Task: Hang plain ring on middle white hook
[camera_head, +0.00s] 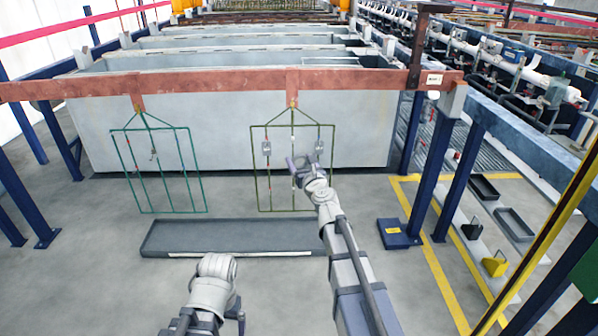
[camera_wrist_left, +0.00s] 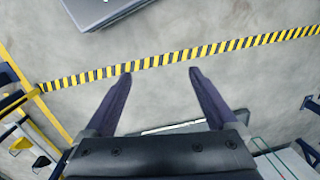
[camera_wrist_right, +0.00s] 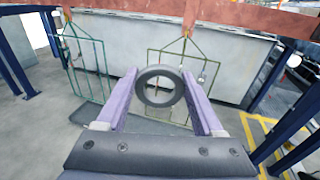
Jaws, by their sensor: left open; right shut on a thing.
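My right gripper (camera_wrist_right: 160,82) is shut on a dark plain ring (camera_wrist_right: 140,88). The ring is upright between the fingertips, its opening toward the camera. In the head view, my right gripper (camera_head: 300,164) is in front of the olive wire rack (camera_head: 252,175), which also shows behind the ring in the right wrist view (camera_wrist_right: 149,60). Small grey parts sit on both sides of this rack. Pale marks show on its middle bar (camera_head: 293,142), but the gripper covers part of it and hook shapes are too small to tell. My left gripper (camera_wrist_left: 160,73) is open and empty.
A green wire rack (camera_head: 207,190) hangs on the left from the same rusty beam (camera_head: 215,84). A pale tank (camera_head: 220,130) stands behind both. A low dark tray (camera_head: 190,236) lies on the floor below. Blue posts (camera_head: 435,175) stand at the right.

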